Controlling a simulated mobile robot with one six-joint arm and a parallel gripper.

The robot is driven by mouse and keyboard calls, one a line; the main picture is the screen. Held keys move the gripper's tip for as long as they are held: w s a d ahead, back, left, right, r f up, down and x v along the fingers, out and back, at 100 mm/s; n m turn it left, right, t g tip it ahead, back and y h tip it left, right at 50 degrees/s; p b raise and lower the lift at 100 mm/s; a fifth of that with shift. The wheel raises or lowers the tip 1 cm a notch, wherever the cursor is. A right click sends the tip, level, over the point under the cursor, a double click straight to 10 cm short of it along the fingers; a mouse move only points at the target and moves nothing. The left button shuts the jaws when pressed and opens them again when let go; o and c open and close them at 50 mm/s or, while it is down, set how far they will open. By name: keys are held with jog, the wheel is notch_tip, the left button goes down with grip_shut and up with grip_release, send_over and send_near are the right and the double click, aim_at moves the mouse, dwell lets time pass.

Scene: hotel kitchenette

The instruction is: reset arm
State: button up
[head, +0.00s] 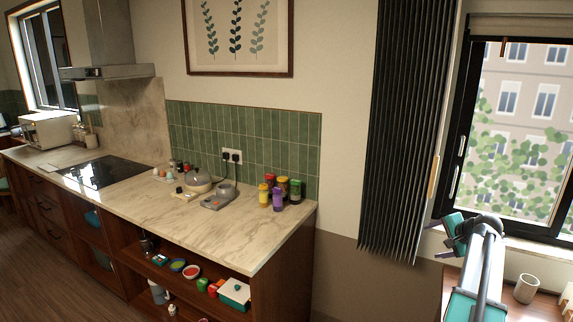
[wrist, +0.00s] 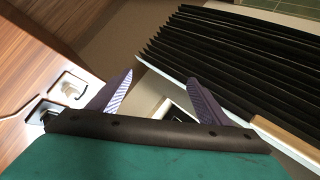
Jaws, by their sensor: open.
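My gripper (wrist: 159,78) shows in the wrist view with its two dark, ridged fingers spread wide apart. Nothing is held between them; floor, wall and the edge of the dark pleated blind (wrist: 235,65) show beyond. My teal and grey arm rises at the lower right of the head view, in front of the window.
In the head view, the pleated blind (head: 410,130) hangs left of the window (head: 520,120). A beige cup (head: 526,288) stands right of my arm. The marble counter (head: 130,200) holds a hob, spice jars and a pan.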

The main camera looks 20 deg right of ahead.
jog(key=w+a+f+n+g+y, duration=0.2)
jog(key=a+f+n+g, duration=0.1)
jog(key=a+f, duration=1.2)
jog(key=w+a+f+n+g+y, duration=0.2)
jog(key=a+f+n, duration=0.2)
jog(key=a+f, duration=1.1)
jog(key=s+a+f+n+g+b, duration=0.1)
jog(key=s+a+f, duration=0.25)
jog(key=a, duration=0.25)
jog(key=s+a+f+n+g+y, duration=0.1)
jog(key=s+a+f+n+g, duration=0.1)
jog(key=a+f, duration=0.35)
jog(key=s+a+f+n+g+b, duration=0.1)
jog(key=s+a+f, duration=0.15)
jog(key=a, duration=0.45)
jog(key=s+a+f+n+g+h, duration=0.1)
jog(key=s+a+f, duration=0.3)
jog(key=s, duration=0.4)
jog(key=s+a+f+n+g+h, duration=0.1)
jog(key=s+a+f+n+g, duration=0.2)
jog(key=s, duration=0.5)
jog(key=s+a+f+n+g, duration=0.2)
jog(key=s+a+f+n, duration=0.2)
jog(key=s+a, duration=0.3)
jog(key=shift+s+a+f+h, duration=0.3)
jog(key=shift+s+f+h, duration=0.1)
jog(key=shift+s, duration=0.6)
